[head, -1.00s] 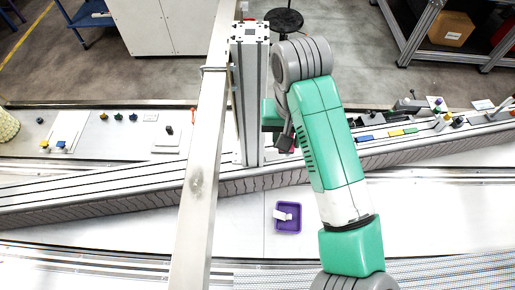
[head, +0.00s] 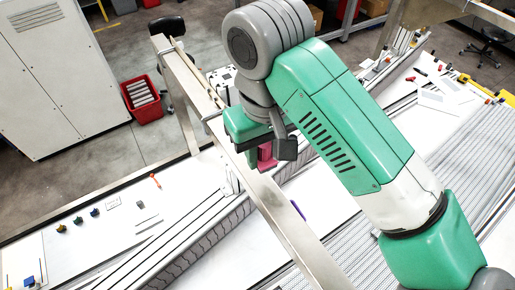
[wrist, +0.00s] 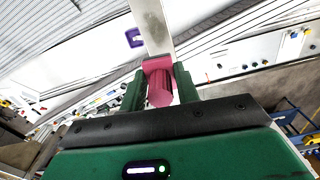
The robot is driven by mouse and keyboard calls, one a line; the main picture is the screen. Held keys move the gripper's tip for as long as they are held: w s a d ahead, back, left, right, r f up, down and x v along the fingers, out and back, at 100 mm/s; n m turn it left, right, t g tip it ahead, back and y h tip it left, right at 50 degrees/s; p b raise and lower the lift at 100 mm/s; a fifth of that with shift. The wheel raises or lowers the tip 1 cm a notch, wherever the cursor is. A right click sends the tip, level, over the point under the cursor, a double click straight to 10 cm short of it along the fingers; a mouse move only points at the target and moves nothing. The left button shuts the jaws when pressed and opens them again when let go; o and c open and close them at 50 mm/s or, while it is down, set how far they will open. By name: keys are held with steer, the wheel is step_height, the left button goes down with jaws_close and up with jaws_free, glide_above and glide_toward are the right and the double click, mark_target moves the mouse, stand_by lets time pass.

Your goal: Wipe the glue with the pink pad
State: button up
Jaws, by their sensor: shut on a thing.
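My gripper (wrist: 160,86) is shut on the pink pad (wrist: 158,67), which sits between its two green fingers in the wrist view. The pad has a flat pink head and a rounded, ribbed grip. In the head view the pad (head: 266,154) shows below my gripper, beside the long metal beam. In the wrist view the beam (wrist: 152,25) runs up from behind the pad. I cannot tell whether the pad touches it. I cannot make out any glue in either view.
A purple tray (wrist: 134,37) lies on the white surface beside the beam; in the head view only a purple sliver (head: 298,210) shows. A conveyor (head: 195,255) runs below the beam. A red bin (head: 144,99) stands on the floor behind. The white panel at left holds small buttons.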

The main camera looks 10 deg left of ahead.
mark_target(284, 212)
steer(key=shift+f+b, duration=0.5)
steer(key=shift+f, duration=1.3)
step_height(284, 212, down, 4)
steer(key=b, duration=0.3)
steer(key=shift+f, duration=0.1)
steer(key=shift+s+d+f+b, duration=0.25)
steer(key=shift+s+d+b, duration=0.2)
steer(key=shift+c, duration=0.3)
steer(key=shift+s+d+b, duration=1.4)
steer(key=shift+s+d, duration=0.6)
steer(key=shift+s, duration=0.25)
steer(key=shift+w+b, duration=0.1)
steer(key=shift+b, duration=0.2)
steer(key=shift+w+a+r+p, duration=0.25)
steer(key=shift+w+a+p, duration=0.35)
steer(key=shift+a, duration=0.1)
steer(key=shift+w+a+p, duration=1.35)
steer(key=shift+w+a, duration=0.4)
steer(key=shift+w, duration=0.25)
steer(key=shift+a+r+p, duration=0.1)
steer(key=shift+r+p, duration=0.15)
steer(key=shift+p, duration=0.15)
step_height(284, 212, up, 6)
steer(key=p, duration=0.4)
steer(key=shift+f, duration=0.2)
steer(key=shift+r, duration=0.95)
